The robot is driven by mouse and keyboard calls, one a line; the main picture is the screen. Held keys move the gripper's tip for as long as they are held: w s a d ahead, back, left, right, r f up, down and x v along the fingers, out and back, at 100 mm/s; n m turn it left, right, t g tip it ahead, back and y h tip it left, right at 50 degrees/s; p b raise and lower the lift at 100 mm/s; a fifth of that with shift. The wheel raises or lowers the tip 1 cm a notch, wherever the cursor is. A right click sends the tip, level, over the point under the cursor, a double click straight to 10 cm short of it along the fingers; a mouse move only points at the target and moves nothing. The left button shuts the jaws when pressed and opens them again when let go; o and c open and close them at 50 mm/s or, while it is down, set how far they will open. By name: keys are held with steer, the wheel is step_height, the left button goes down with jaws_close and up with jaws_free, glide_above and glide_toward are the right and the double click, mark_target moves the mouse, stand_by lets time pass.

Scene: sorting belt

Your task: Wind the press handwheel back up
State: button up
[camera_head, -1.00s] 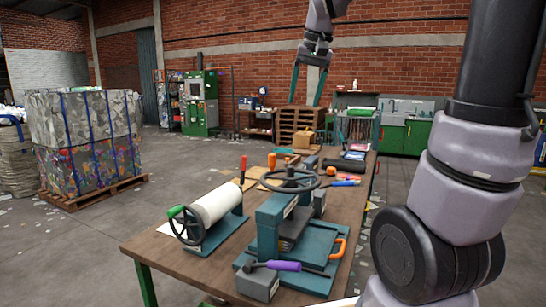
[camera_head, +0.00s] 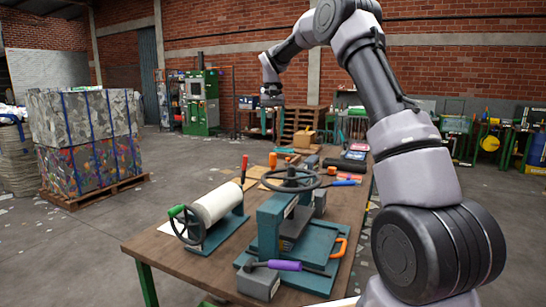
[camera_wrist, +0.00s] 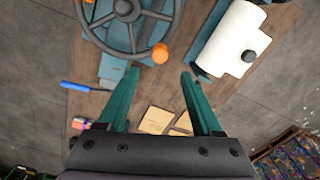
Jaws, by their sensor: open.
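The press (camera_head: 268,222) is a teal frame on the workbench, with a dark spoked handwheel (camera_head: 291,178) lying flat on top. My gripper (camera_head: 271,133) is raised above and beyond the bench's far part in the head view. Its two teal fingers (camera_wrist: 159,75) are apart with nothing between them. The knob appears near the fingertips in the wrist view, but the gripper is not touching it.
A white roller (camera_head: 216,203) with its own crank wheel stands left of the press. A purple-handled tool (camera_head: 284,265) lies at the front on a grey block. Small tools and boxes crowd the far bench (camera_head: 150,250). The bench's front left is bare.

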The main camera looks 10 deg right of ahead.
mark_target(273, 155)
step_height(273, 155, down, 10)
steer(key=shift+f, duration=0.2)
stand_by(0.3)
jaws_close()
stand_by(1.2)
